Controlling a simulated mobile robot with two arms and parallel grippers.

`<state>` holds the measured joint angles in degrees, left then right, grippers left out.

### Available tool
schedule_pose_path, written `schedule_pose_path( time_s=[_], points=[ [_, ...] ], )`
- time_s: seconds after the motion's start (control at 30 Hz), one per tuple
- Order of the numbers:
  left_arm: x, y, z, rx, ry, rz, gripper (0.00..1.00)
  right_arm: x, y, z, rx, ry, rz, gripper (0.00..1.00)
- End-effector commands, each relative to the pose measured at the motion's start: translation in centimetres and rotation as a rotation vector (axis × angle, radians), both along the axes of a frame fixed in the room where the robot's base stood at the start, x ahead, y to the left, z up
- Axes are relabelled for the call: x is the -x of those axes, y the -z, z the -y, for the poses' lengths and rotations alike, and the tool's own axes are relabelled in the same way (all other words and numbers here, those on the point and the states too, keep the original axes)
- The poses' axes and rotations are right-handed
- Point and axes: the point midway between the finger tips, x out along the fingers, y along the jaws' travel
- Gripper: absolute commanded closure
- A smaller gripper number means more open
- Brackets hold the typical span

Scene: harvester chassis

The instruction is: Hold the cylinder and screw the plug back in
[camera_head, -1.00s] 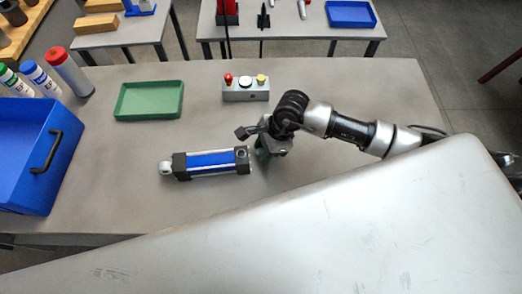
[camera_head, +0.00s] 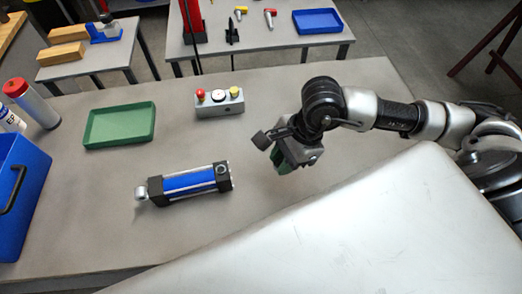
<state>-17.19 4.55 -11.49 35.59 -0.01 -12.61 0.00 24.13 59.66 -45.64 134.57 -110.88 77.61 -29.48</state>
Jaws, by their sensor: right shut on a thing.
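The cylinder (camera_head: 188,183) lies on the grey workbench, with a blue barrel, black end blocks and a silver eye at its left end. No gripper touches it. My right gripper (camera_head: 280,170) is to the right of the cylinder, apart from its right end, pointing down with green at its fingertips. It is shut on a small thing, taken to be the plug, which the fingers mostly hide. I cannot see the plug clearly anywhere. My left gripper is not in view.
A grey box with red, white and yellow buttons (camera_head: 219,102) stands behind the cylinder. A green tray (camera_head: 120,125) is at the back left. A blue bin (camera_head: 22,190) stands at the left edge. A large pale panel (camera_head: 370,230) covers the front right. Bench around the cylinder is clear.

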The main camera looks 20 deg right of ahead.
Motion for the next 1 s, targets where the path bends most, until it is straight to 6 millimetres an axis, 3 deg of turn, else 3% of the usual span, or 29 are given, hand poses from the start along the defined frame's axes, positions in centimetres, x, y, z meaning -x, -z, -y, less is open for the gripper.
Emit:
schedule_pose_path(
  time_s=[0.27,1.0],
  points=[
    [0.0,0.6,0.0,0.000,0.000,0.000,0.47,1.5,-1.1,1.1,-0.001,0.001,0.001,1.00],
    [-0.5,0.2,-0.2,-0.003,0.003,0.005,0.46,1.2,-1.3,1.0,-0.004,-0.001,0.001,1.00]
  ],
)
